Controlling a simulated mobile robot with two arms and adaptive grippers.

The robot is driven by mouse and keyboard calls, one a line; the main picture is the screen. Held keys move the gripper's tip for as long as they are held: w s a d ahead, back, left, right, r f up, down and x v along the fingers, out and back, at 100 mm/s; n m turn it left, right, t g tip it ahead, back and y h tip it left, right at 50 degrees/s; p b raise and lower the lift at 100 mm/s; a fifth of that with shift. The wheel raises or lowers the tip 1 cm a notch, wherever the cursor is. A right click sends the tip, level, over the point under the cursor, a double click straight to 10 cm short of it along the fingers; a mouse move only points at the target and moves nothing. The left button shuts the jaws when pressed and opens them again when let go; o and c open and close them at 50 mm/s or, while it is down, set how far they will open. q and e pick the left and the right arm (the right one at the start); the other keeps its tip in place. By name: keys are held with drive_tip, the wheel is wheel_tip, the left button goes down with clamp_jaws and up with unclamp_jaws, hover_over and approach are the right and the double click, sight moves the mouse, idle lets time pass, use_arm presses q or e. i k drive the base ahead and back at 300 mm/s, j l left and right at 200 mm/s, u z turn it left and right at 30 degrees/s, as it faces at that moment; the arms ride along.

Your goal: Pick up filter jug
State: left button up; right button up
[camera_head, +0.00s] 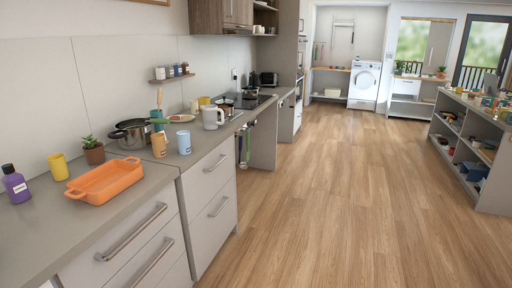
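A white jug-like vessel (213,118) with a handle stands upright on the grey counter, near the hob. It may be the filter jug, but it is too small here to tell it from a kettle. No other clear filter jug shows. Neither of my grippers is in view.
The near counter (40,225) holds an orange baking dish (106,180), a purple bottle (15,184), a yellow cup (58,167), a potted plant (93,151), a pot (131,134) and two cups. Wooden floor (340,200) is clear to the right. A shelf unit (490,165) stands far right.

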sight(210, 112)
drive_tip(key=i+u, duration=0.1)
drive_tip(key=i, duration=0.55)
drive_tip(key=i+l+u, duration=0.1)
drive_tip(key=i, duration=0.5)
drive_tip(key=i+l+u, duration=0.1)
drive_tip(key=i, duration=0.55)
drive_tip(key=l, duration=0.1)
